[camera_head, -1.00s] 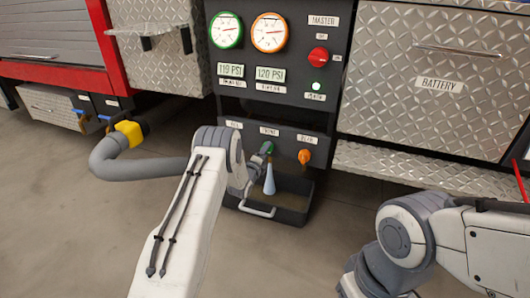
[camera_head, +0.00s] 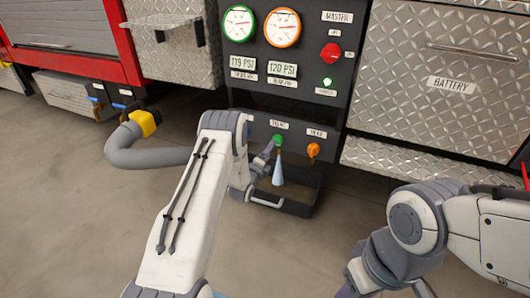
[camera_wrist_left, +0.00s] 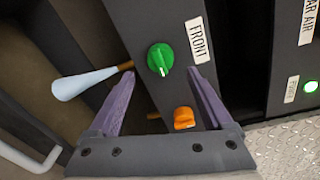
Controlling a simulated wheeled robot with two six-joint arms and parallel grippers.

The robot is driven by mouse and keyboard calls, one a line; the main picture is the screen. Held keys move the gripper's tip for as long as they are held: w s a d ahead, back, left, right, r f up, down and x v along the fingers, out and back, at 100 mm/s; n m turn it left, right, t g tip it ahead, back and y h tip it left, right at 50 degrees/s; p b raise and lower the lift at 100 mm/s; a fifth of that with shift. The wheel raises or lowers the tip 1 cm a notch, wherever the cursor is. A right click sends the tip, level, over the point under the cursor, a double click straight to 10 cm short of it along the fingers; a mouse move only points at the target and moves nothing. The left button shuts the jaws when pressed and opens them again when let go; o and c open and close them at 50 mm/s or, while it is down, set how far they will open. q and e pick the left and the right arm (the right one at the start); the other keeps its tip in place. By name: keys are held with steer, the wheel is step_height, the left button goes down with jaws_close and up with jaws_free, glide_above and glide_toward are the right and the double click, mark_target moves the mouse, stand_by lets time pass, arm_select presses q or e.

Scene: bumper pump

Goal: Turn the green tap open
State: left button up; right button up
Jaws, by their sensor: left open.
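The green tap (camera_head: 278,140) is a round knob on the dark pump panel, beside the "FRONT" label. In the left wrist view the green tap (camera_wrist_left: 160,58) lies ahead of and between my open fingers. My left gripper (camera_wrist_left: 160,90) is open and empty, with its purple fingers either side of the knob's line. In the head view my left gripper (camera_head: 268,152) is close to the tap, partly hidden by my arm. A pale blue-white water stream (camera_head: 278,168) falls below the green tap; it also shows in the left wrist view (camera_wrist_left: 82,83).
An orange tap (camera_head: 313,150) is just right of the green one. A dark tray (camera_head: 298,208) with a handle stands below. A grey hose with a yellow coupling (camera_head: 144,123) lies left. A battery locker (camera_head: 440,80) is at the right.

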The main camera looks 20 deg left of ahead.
arm_select(q)
steer(key=shift+s+a+r+p, duration=0.1)
steer(key=shift+s+p, duration=0.65)
steer(key=shift+s, duration=1.55)
